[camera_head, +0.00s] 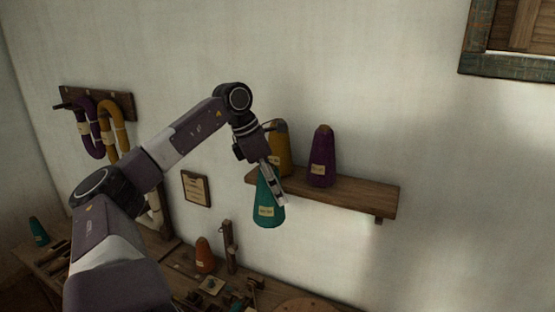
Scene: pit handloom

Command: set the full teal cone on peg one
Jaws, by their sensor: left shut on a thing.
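A teal cone (266,206) with a pale label hangs roughly upright in front of the left end of the wall shelf. My left gripper (268,174) comes down on it from above and is shut on its upper part. The cone's tip is partly hidden by the fingers. Another, smaller-looking teal cone (39,231) stands at the far left on the bench. I cannot tell which peg is peg one. My right gripper is not in view.
The wooden shelf (360,196) bears a yellow cone (281,145), close behind my left gripper, and a purple cone (322,158). Its right part is clear. Below, the bench holds an orange cone (204,254) and wooden posts (228,247). Yarn hanks (88,130) hang from a wall rack.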

